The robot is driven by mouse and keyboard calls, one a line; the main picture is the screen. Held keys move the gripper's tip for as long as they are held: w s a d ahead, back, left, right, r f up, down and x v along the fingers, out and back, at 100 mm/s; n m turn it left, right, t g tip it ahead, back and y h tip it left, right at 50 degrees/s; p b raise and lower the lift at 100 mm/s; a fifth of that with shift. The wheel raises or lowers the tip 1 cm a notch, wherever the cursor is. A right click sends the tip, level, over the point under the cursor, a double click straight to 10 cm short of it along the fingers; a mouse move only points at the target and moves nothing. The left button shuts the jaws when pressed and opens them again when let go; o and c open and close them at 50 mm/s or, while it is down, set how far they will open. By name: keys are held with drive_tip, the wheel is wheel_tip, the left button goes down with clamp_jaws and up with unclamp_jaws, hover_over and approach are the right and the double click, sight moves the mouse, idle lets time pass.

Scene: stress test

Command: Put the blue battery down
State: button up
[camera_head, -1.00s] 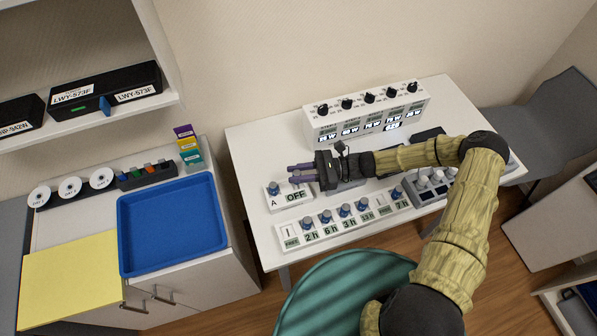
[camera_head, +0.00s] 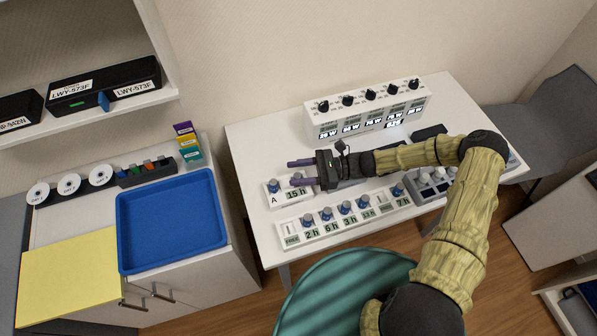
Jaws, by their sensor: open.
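My gripper (camera_head: 295,172) is open, its two purple fingers spread and pointing left over the small white unit A (camera_head: 283,203) at the table's left side. A blue-topped battery (camera_head: 297,179) stands upright at unit A above the display that reads 15 h. It is close to the lower finger, partly hidden; I cannot tell whether they touch. Another blue-topped piece (camera_head: 273,186) stands above the letter A. The long white strip (camera_head: 317,241) in front holds several blue-topped batteries, with readings such as 2 h, 6 h and 7 h; its left-end slot reads FREE.
A white box with black knobs and displays (camera_head: 330,124) stands behind my gripper. A grey unit with white knobs (camera_head: 428,187) is to the right. A blue tray (camera_head: 170,268) lies on the left cabinet, and a teal chair (camera_head: 340,290) is in front.

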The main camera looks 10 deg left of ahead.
drive_tip(key=shift+r+p, duration=0.5)
drive_tip(key=shift+r, duration=0.2)
drive_tip(key=b+v, duration=0.3)
drive_tip(key=v, duration=0.7)
drive_tip(key=shift+w+d+f, duration=0.15)
drive_tip(key=shift+w+d, duration=0.05)
drive_tip(key=shift+d, duration=0.1)
drive_tip(key=shift+w+d+b, duration=0.2)
drive_tip(key=shift+d+b, duration=0.1)
drive_tip(key=shift+d, duration=0.3)
drive_tip(key=shift+s+n+h, duration=0.5)
drive_tip(key=shift+h, duration=0.3)
drive_tip(key=s+d+r+n+t+h, duration=0.4)
drive_tip(key=s+d+r+n+h, duration=0.1)
drive_tip(key=d+r+n+h, duration=0.1)
drive_tip(key=s+d+r+n+t+h, duration=0.4)
drive_tip(key=d+r+n+h, duration=0.3)
drive_tip(key=r, duration=0.4)
drive_tip(key=shift+s+d+r+t+h, duration=0.35)
drive_tip(key=shift+s+d+h, duration=0.35)
drive_tip(key=shift+h, duration=0.5)
